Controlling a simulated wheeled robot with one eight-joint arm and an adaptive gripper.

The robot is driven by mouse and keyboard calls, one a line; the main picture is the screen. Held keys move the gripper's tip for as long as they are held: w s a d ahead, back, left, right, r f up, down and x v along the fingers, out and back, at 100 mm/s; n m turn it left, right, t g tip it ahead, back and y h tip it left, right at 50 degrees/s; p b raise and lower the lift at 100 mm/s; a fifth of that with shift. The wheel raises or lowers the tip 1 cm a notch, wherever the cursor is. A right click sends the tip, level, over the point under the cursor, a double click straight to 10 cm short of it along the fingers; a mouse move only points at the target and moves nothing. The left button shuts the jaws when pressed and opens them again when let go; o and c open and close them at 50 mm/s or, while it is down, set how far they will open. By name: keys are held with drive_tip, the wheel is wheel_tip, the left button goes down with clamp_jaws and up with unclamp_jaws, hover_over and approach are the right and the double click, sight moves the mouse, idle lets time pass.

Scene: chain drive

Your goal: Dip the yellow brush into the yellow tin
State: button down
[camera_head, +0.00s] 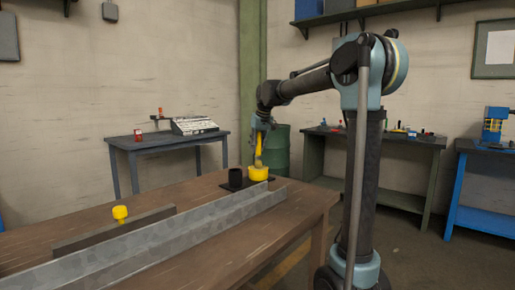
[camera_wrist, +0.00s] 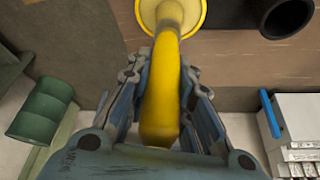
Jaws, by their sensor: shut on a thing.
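The yellow brush (camera_head: 259,146) is in my gripper (camera_head: 260,132), roughly upright above the table. In the wrist view, my gripper (camera_wrist: 162,78) is shut on the yellow handle of the brush (camera_wrist: 163,98), with one finger on each side. The yellow tin (camera_head: 258,174) stands on a dark mat near the far end of the table. In the wrist view, the round yellow tin (camera_wrist: 197,12) lies at the brush's far end. The brush's lower end meets the tin's opening. I cannot tell how deep it reaches, and its tip is hidden.
A black cup (camera_head: 235,178) stands just left of the tin, close to it; it also shows in the wrist view (camera_wrist: 287,14). A long grey metal beam (camera_head: 150,247) runs along the table's near side. A yellow knob-like object (camera_head: 120,213) is at the left.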

wheel_tip(320, 180, up, 7)
idle(1.2)
idle(0.4)
